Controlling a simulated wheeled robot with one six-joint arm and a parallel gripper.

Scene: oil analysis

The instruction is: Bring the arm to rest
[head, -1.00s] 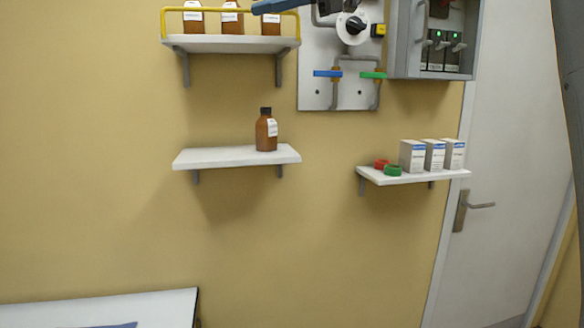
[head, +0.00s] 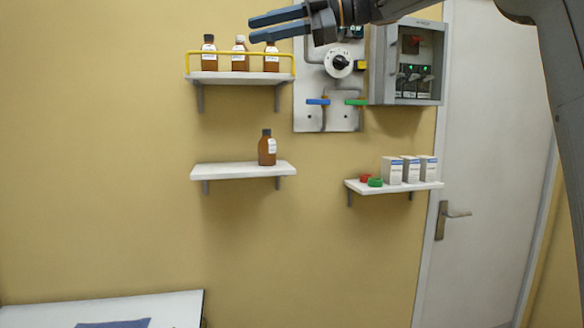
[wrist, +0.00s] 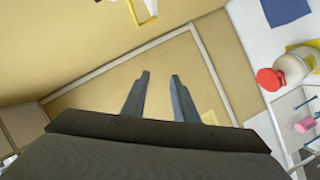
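My gripper (head: 278,25) is at the top of the head view, in front of the upper shelf (head: 240,78). Its two blue-grey fingers point left and stand apart with nothing between them. In the wrist view the gripper (wrist: 160,82) also shows two parted, empty fingers. My arm runs from the gripper to the right edge of the head view. A brown bottle (head: 267,149) with a dark cap stands upright on the lower shelf (head: 225,172), well below the gripper.
Several brown bottles stand behind the upper shelf's yellow rail (head: 200,54). A valve panel (head: 312,90) and an open grey box (head: 378,70) hang to the right. A right shelf (head: 425,186) holds white boxes (head: 393,170). The wrist view shows a red-capped container (wrist: 290,70).

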